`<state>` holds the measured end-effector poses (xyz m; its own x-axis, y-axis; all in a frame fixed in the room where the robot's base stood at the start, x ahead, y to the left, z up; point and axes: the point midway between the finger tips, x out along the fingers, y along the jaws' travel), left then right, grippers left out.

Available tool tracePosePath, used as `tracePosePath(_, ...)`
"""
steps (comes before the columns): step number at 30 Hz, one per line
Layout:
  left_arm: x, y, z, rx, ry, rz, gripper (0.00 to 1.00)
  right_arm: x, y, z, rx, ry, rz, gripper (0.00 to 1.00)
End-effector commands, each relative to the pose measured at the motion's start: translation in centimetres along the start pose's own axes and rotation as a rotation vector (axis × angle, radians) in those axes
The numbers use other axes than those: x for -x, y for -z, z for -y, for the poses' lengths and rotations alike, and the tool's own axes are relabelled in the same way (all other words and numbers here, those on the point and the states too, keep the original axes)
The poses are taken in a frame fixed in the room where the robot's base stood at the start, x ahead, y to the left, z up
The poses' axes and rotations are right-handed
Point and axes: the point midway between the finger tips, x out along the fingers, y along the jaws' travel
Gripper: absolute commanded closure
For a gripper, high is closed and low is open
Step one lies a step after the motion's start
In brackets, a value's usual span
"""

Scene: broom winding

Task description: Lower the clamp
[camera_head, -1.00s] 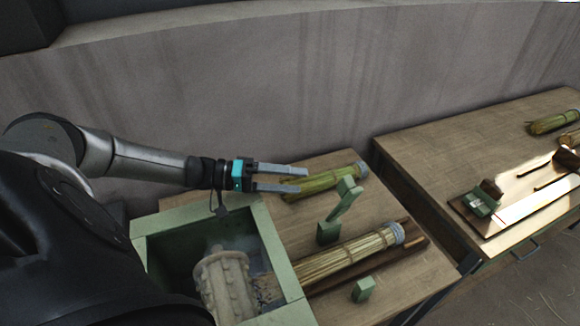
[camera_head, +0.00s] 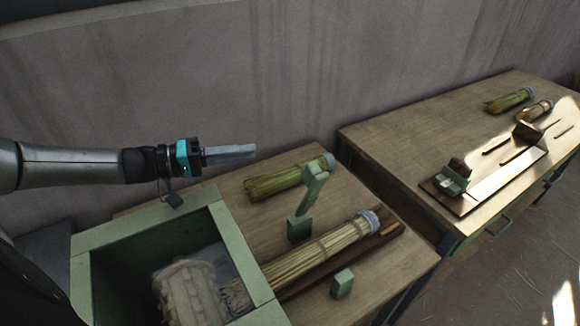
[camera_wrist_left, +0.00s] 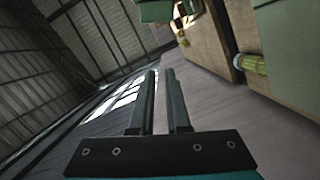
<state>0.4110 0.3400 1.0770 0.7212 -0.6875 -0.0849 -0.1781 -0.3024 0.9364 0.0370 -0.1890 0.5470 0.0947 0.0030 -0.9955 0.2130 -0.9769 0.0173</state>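The green clamp has its arm (camera_head: 313,188) raised and tilted up from a green base block (camera_head: 299,230) on the near table. A straw bundle (camera_head: 330,243) bound at one end lies beside that block, with a second green block (camera_head: 342,284) on its other side. My left gripper (camera_head: 245,152) is up and to the left of the clamp arm, apart from it. Its fingers overlap in the head view. The left wrist view shows a gap between the fingers (camera_wrist_left: 160,74) with nothing in it. My right gripper is not in view.
A green open box (camera_head: 235,240) with a ridged pale roller (camera_head: 190,292) stands at the table's left. A greener bundle (camera_head: 288,179) lies behind the clamp. A second table (camera_head: 400,135) with a board and tools stands to the right, past a gap. A wall is behind.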

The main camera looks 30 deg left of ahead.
Motion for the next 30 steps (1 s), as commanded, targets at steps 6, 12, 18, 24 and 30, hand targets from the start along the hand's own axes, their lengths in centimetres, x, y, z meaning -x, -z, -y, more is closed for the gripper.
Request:
tracePosePath(6,-3.4,0.0,-0.1,-0.001,-0.007,-0.001,1.0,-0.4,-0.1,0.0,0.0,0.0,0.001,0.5)
tracePosePath(12,-6.4,0.0,-0.1,-0.002,-0.005,-0.001,1.0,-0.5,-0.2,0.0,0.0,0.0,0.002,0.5)
tracePosePath(18,-9.1,0.0,-0.1,-0.001,-0.004,-0.001,1.0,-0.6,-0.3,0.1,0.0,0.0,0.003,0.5)
tracePosePath(24,-9.5,-2.4,0.0,0.003,0.001,0.003,1.0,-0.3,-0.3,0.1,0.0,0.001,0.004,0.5)
tracePosePath(30,-9.8,-3.7,0.0,0.001,0.0,0.002,1.0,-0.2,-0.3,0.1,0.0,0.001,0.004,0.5)
